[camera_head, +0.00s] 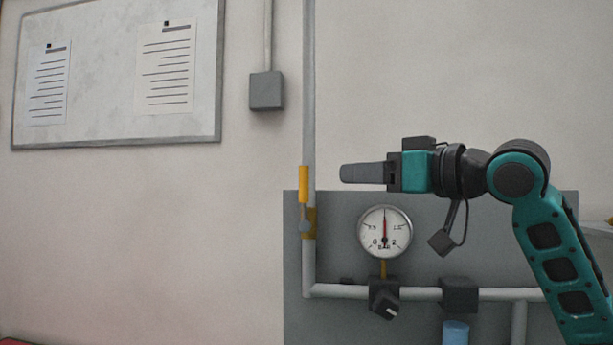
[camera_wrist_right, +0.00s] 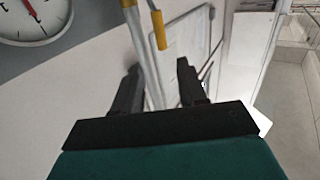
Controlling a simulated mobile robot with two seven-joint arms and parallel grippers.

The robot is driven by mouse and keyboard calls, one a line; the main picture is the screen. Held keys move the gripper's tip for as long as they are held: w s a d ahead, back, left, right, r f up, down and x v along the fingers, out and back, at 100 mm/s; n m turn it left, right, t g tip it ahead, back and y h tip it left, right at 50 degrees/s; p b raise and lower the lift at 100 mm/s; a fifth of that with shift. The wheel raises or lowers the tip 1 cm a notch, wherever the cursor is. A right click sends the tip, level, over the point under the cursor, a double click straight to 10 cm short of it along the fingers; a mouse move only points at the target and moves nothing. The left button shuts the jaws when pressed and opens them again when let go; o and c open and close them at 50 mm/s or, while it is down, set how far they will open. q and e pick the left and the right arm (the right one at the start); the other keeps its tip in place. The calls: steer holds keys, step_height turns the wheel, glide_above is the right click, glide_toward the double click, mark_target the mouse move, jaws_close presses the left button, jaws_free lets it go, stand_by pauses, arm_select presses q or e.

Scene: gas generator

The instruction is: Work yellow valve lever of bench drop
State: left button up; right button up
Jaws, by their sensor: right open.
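The yellow valve lever (camera_head: 303,184) points straight up along the grey vertical pipe (camera_head: 309,120) at the left edge of the grey panel. Its brass valve body (camera_head: 310,224) sits below it on the pipe. My right gripper (camera_head: 345,173) is to the right of the lever, apart from it, its fingers pointing left toward it. In the right wrist view the gripper (camera_wrist_right: 158,80) has its two fingers spread with nothing between them. The yellow lever (camera_wrist_right: 159,30) shows there beyond the fingertips, near the top. My left gripper is not in view.
A round pressure gauge (camera_head: 385,232) stands below my right gripper on the grey panel (camera_head: 480,225). A black knob (camera_head: 385,300) and a horizontal pipe (camera_head: 420,293) are under it. A grey wall box (camera_head: 266,91) and a whiteboard (camera_head: 115,75) are at the left.

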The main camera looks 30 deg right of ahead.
mark_target(308, 174)
steer(key=p+x, duration=0.2)
steer(key=x, duration=0.9)
steer(key=shift+w+a+r+p, duration=0.1)
steer(key=shift+a+r+p, duration=0.05)
steer(key=shift+p, duration=0.25)
steer(key=shift+w+a, duration=0.2)
steer(key=shift+w, duration=0.45)
steer(key=shift+c, duration=0.3)
jaws_close()
